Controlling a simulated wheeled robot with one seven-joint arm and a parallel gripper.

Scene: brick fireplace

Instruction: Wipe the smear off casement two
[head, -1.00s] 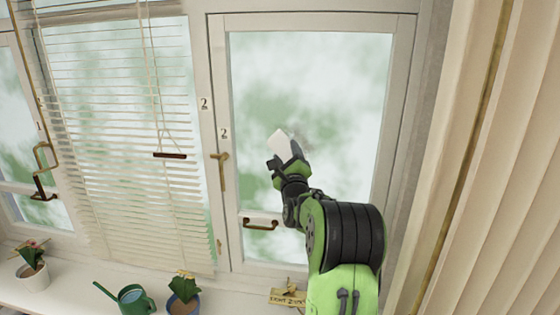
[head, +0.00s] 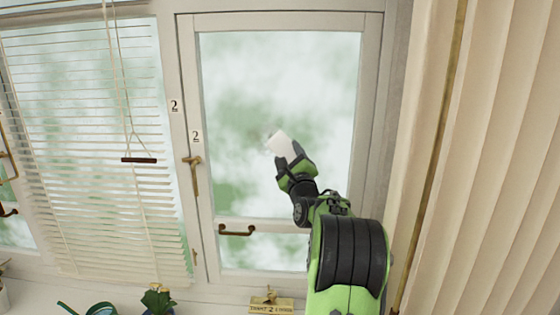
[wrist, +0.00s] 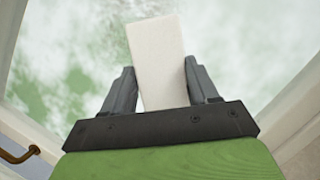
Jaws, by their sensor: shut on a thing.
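Casement two (head: 182,70) is a white-framed window with a "2" label (head: 196,137) on its left stile. The glass shows cloudy white and green beyond. A grey smear (head: 268,134) is on the pane, partly hidden behind a white block-like wiper (head: 280,144). The smear also shows as grey speckling at the top of the wrist view (wrist: 113,42). My gripper (head: 291,163) is shut on the white wiper (wrist: 162,62), which points up at the glass. I cannot tell if the wiper touches the pane.
A brass latch (head: 194,172) and a handle (head: 237,230) are on the casement's left and lower parts. A slatted blind (head: 90,130) hangs left and a curtain (head: 475,160) right. A potted plant (head: 157,299), watering can (head: 88,309) and small sign (head: 271,305) are on the sill.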

